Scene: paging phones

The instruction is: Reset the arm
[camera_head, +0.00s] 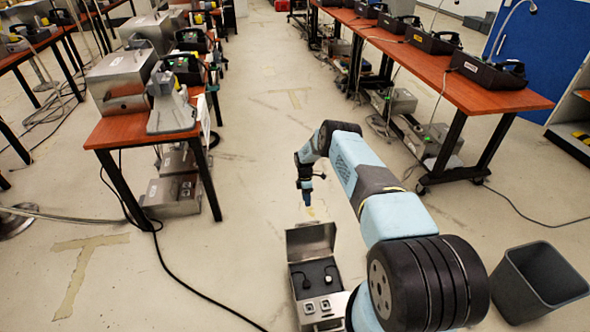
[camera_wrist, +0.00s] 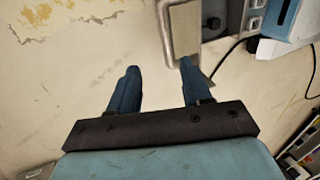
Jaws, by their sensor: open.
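My gripper (camera_head: 307,194) hangs at the end of my blue and black arm, above the floor in the aisle. In the wrist view my gripper (camera_wrist: 158,75) shows two blue fingers spread well apart, with nothing between them. Below it in the head view is an open metal box (camera_head: 315,278) with a raised lid, a dark inside with small plugs, and buttons on its front. A metal frame edge (camera_wrist: 167,30) shows beyond the fingers in the wrist view. I cannot tell how high the gripper is above the box.
A wooden table (camera_head: 130,128) with metal devices stands at the left. A long wooden table (camera_head: 500,100) with black cases stands at the right. A dark bin (camera_head: 530,280) is at the lower right. A black cable (camera_head: 175,270) crosses the floor. The central aisle (camera_head: 260,90) is clear.

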